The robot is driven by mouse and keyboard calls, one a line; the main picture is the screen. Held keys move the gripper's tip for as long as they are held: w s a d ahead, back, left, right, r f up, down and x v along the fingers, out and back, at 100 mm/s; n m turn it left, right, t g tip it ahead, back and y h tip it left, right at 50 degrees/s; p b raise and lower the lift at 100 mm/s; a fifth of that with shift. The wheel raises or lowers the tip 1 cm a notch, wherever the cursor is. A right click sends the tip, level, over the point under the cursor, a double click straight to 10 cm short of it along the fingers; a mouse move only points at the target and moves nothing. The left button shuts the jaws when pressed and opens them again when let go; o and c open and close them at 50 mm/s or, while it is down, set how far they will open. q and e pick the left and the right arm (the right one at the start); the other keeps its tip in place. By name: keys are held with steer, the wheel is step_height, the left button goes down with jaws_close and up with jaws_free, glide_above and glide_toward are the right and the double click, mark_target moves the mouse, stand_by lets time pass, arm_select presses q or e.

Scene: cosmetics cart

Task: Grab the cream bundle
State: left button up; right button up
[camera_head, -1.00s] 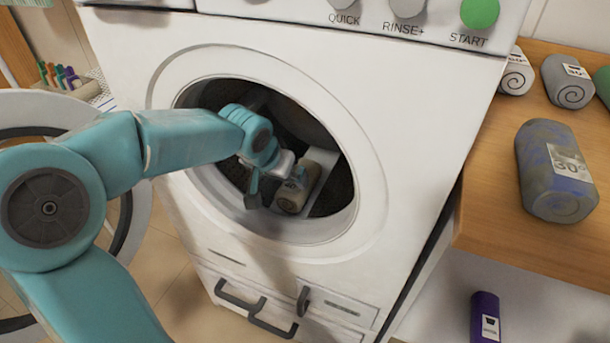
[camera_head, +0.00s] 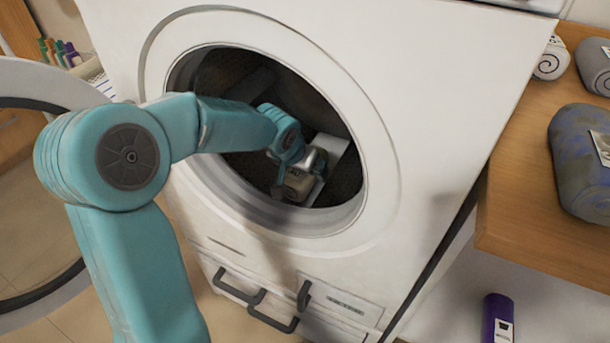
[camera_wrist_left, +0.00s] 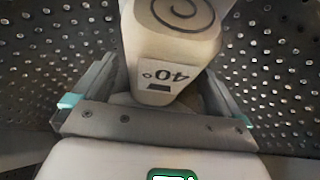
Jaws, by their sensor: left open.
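The cream bundle (camera_head: 299,184) is a rolled cloth lying inside the washing machine drum, near the lower part of the round opening. In the left wrist view the cream bundle (camera_wrist_left: 170,45) shows a dark spiral on its end and a "40°" label. My left gripper (camera_head: 302,176) reaches in through the opening and is at the bundle. In the wrist view the open jaws of the left gripper (camera_wrist_left: 162,85) stand on either side of the bundle. Contact cannot be told. The bundle's far side is hidden. My right gripper is not in view.
The open round door (camera_head: 60,85) stands at the left.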

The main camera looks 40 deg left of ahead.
arm_select(q)
steer(key=shift+x, duration=1.25)
steer(key=c, duration=1.1)
steer(key=shift+o, duration=0.2)
steer(key=shift+r, duration=0.1)
